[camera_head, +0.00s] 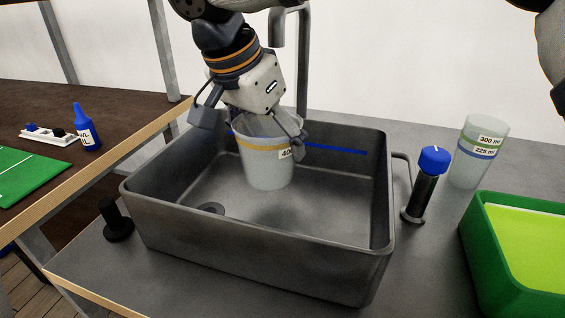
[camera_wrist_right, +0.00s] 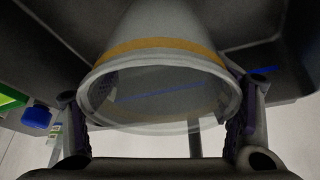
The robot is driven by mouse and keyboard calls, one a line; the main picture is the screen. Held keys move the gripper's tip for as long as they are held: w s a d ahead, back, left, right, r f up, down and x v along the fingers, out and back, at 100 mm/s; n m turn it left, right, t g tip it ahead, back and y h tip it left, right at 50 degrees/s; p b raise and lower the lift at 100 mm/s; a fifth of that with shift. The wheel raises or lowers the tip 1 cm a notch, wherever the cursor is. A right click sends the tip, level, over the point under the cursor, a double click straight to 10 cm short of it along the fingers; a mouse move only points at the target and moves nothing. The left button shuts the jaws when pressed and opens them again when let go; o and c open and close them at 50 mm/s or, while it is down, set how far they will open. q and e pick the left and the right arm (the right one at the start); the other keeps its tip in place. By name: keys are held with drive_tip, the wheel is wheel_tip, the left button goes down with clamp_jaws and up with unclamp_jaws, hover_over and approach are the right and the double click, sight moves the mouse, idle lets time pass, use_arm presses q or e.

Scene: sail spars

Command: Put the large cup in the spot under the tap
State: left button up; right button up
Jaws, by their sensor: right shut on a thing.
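The large cup (camera_head: 267,168) is whitish and translucent, with an orange-yellow band and a partly hidden label starting "40". It looks upright inside the grey sink basin (camera_head: 260,262); I cannot tell if its base touches the floor. My right gripper (camera_head: 250,130) comes from above and is shut on the cup near its rim, one finger on each side. The right wrist view shows the cup's rim and band (camera_wrist_right: 160,46) between the fingers. My left gripper is not in view.
A smaller cup (camera_head: 478,155) with a blue band stands right of the basin, beside a blue-topped dark handle (camera_head: 432,165). A green tray (camera_head: 492,262) is at the right edge. A blue bottle (camera_head: 86,130) stands on the left table. The basin's front floor is clear.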

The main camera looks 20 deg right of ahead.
drive_tip(key=x, duration=0.5)
drive_tip(key=shift+s, duration=0.1)
drive_tip(key=shift+f, duration=0.35)
drive_tip(key=o, duration=1.7)
drive_tip(key=v, duration=1.2)
